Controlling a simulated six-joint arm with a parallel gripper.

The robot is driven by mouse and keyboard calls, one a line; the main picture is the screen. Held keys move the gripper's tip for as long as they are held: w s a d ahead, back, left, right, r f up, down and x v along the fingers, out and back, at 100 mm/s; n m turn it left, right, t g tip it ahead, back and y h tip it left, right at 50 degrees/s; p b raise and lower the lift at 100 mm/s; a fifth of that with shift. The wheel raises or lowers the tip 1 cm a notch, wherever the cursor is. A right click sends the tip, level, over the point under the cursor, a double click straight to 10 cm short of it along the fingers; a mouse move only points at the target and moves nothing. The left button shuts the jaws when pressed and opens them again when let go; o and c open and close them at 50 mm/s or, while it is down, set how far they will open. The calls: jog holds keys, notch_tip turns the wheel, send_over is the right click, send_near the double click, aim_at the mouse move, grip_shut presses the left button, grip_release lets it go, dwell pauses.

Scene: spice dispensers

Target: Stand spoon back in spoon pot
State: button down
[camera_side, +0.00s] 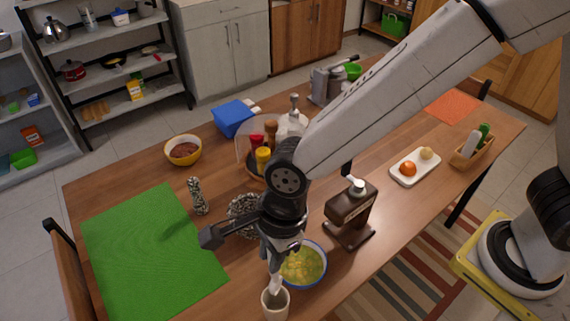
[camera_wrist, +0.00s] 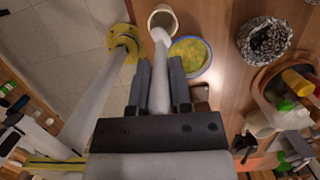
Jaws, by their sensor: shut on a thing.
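My gripper (camera_side: 275,258) is shut on a white spoon (camera_side: 275,283) and points down at the table's front edge. In the wrist view the spoon (camera_wrist: 160,88) lies between the two dark fingers of my gripper (camera_wrist: 160,66), its far end toward the pot. The spoon pot (camera_side: 275,309) is a small pale cup directly below my gripper. It also shows at the top of the wrist view (camera_wrist: 153,19). The spoon's lower end overlaps the pot's mouth in both views; how deep it sits inside is not clear.
A blue-rimmed bowl of yellow food (camera_side: 305,267) stands right beside the pot. A dark brown dispenser (camera_side: 350,215) stands behind it to the right. A patterned round bowl (camera_side: 240,208) and a pepper mill (camera_side: 198,197) are to the left. The green mat (camera_side: 150,255) is bare.

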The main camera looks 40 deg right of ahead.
aim_at(272, 282)
jog(key=shift+d+x, duration=0.25)
jog(key=shift+x, duration=1.05)
jog(key=shift+d+x, duration=0.3)
jog(key=shift+x, duration=1.05)
jog(key=shift+d+x, duration=0.25)
jog(key=shift+x, duration=1.05)
jog(key=shift+f, duration=0.25)
jog(key=shift+c, duration=2.3)
grip_release()
jog(key=shift+v, duration=3.95)
jog(key=shift+d, duration=0.1)
